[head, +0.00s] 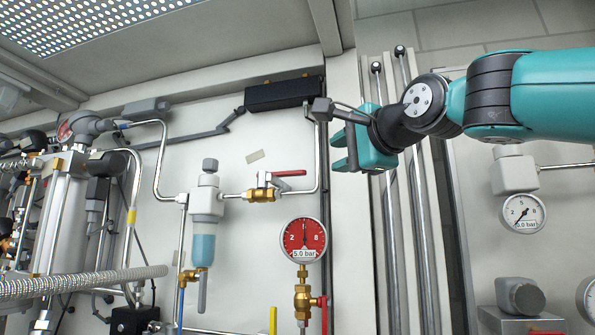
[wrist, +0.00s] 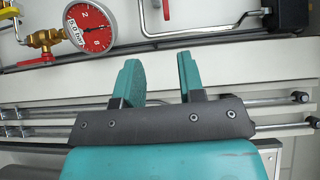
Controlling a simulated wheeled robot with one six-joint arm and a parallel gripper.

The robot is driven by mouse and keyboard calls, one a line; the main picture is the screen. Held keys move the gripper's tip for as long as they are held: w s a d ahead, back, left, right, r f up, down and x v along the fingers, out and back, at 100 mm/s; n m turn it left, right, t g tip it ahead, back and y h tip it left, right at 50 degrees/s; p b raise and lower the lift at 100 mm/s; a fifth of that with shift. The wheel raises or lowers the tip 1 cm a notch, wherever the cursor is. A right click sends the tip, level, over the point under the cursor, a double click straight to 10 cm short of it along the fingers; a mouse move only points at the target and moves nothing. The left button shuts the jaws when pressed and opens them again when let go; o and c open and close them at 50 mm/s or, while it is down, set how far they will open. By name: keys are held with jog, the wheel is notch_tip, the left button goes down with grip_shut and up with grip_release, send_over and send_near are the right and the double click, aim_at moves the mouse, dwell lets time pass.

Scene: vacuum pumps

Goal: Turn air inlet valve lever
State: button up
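A red lever (head: 289,173) sits on a brass valve (head: 264,187) in the pipe at the middle of the head view. It lies roughly level, pointing right along the pipe. A red tip (wrist: 165,8), likely this lever's end, shows at the top of the wrist view. A second red lever (head: 323,315) hangs down beside a lower brass valve (head: 302,298). Which is the air inlet valve is not marked. My gripper (head: 345,138) is right of and above the first lever, apart from it. In the wrist view its teal fingers (wrist: 158,62) are open with nothing between them.
A red-faced gauge (head: 303,240) stands below the first lever. A bent chrome pipe (head: 319,150) runs between my gripper and that lever. A filter with a blue bowl (head: 202,240) is to the left. Tall vertical rods (head: 424,240) stand behind and below my gripper.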

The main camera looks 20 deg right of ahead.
aim_at(299, 171)
jog(key=p+x, duration=0.2)
jog(key=x, duration=0.3)
jog(key=p+x, duration=0.3)
jog(key=x, duration=0.2)
jog(key=r+p+x, duration=0.1)
jog(key=p+x, duration=0.1)
jog(key=x, duration=0.4)
jog(key=shift+w+d+r, duration=0.1)
jog(key=shift+w+d, duration=0.1)
jog(key=shift+w+a+p, duration=0.1)
jog(key=shift+w+p, duration=0.2)
jog(key=shift+w, duration=0.1)
grip_shut()
